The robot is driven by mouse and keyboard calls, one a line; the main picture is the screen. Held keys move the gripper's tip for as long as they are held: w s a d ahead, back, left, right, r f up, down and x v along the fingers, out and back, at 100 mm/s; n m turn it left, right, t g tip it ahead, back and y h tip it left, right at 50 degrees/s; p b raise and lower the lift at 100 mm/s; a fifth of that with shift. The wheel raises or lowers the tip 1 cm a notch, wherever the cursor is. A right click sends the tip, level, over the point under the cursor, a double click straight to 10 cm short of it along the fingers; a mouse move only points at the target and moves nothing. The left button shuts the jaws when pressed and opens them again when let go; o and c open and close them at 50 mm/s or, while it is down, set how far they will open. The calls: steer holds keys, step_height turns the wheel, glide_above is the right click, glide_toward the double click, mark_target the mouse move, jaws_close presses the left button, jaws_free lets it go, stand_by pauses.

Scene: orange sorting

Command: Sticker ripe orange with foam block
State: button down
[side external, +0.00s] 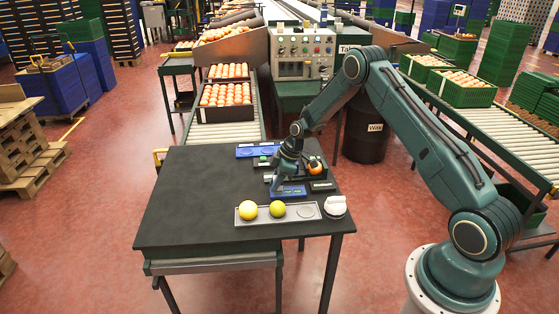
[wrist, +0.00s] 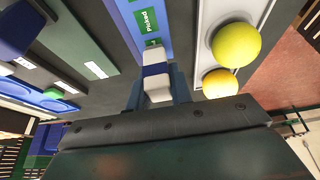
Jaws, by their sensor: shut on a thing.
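My gripper (wrist: 158,82) is shut on the foam block (wrist: 157,68), a white block with a blue band, in the wrist view. The block is at the end of a blue tray (wrist: 128,12) with a green "Picked" label; whether it touches the tray is unclear. In the side view my gripper (side external: 277,186) is low over the table, beside this blue tray (side external: 290,191). The block is not clear there. The ripe orange (side external: 315,164) sits on a dark holder behind and right of my gripper, partly hidden by the arm. It is not in the wrist view.
A grey tray (side external: 262,218) at the front holds a yellow fruit (side external: 248,210) and a yellow-green fruit (side external: 278,209). A white rounded object (side external: 335,206) stands to its right. The left of the black table (side external: 190,195) is clear.

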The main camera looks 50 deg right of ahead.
steer(key=shift+f, duration=0.65)
stand_by(1.8)
steer(key=shift+r, duration=0.1)
steer(key=shift+r, duration=3.5)
steer(key=s+d+r+m+h, duration=0.1)
steer(key=d+r+m, duration=0.1)
steer(key=d, duration=0.6)
steer(key=s+d+r+m+t+h, duration=0.1)
steer(key=s+d+r+m, duration=0.1)
steer(key=d, duration=0.7)
steer(key=shift+s+d+r+m, duration=0.25)
steer(key=shift+r+m, duration=0.2)
steer(key=shift+m, duration=0.55)
steer(key=shift+f, duration=0.25)
steer(key=shift+w+f, duration=0.1)
steer(key=shift+f, duration=2.7)
steer(key=shift+f, duration=0.2)
